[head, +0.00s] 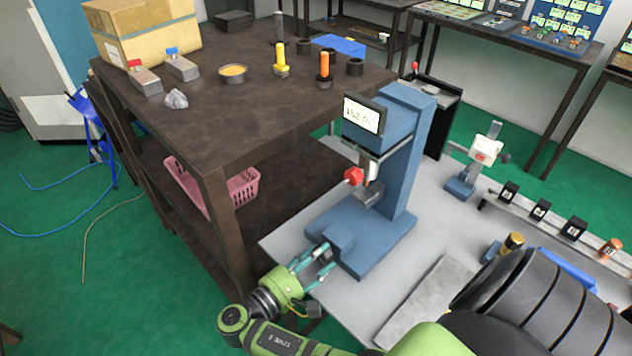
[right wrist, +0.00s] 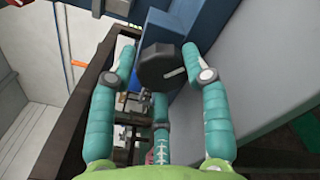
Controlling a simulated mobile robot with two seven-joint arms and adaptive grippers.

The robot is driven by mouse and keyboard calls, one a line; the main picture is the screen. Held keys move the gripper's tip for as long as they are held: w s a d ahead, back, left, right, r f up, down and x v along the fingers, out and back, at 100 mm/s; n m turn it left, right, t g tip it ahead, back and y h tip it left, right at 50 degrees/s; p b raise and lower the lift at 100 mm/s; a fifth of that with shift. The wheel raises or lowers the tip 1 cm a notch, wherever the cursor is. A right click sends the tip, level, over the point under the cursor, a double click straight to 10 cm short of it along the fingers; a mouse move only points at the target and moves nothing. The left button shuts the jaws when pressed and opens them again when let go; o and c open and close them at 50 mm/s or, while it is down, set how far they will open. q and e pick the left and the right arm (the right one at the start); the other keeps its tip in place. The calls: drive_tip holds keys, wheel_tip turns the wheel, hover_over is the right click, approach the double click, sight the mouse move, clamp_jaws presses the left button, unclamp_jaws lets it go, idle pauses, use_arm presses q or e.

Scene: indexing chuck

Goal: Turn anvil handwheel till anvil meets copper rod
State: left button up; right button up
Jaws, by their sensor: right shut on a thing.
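My right gripper (head: 325,258) reaches the lower front of a blue bench press (head: 405,150), beside its low blue housing (head: 337,232). In the right wrist view its teal fingers are closed around a dark handwheel (right wrist: 160,68) with a pale pin on its face. In the head view the wheel is hidden behind the fingers. A grey block (head: 368,195), perhaps the anvil, sits under the spindle. I cannot make out the copper rod or any gap to the anvil. My left gripper is not in view.
The press carries a small display (head: 363,115) and a red knob (head: 354,175). A dark workbench (head: 230,130) with a cardboard box (head: 140,35) and small parts stands close on the left. A grey plate (head: 425,300) lies right of the press.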

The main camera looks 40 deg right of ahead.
drive_tip(key=shift+d+r+m, duration=0.15)
drive_tip(key=shift+d+m, duration=0.05)
drive_tip(key=shift+m, duration=1)
drive_tip(key=o, duration=1.1)
drive_tip(key=shift+s, duration=0.1)
drive_tip(key=shift+s+d, duration=0.15)
drive_tip(key=shift+a+r, duration=0.2)
drive_tip(key=r, duration=0.9)
drive_tip(key=shift+d+r, duration=0.2)
drive_tip(key=shift+r, duration=0.1)
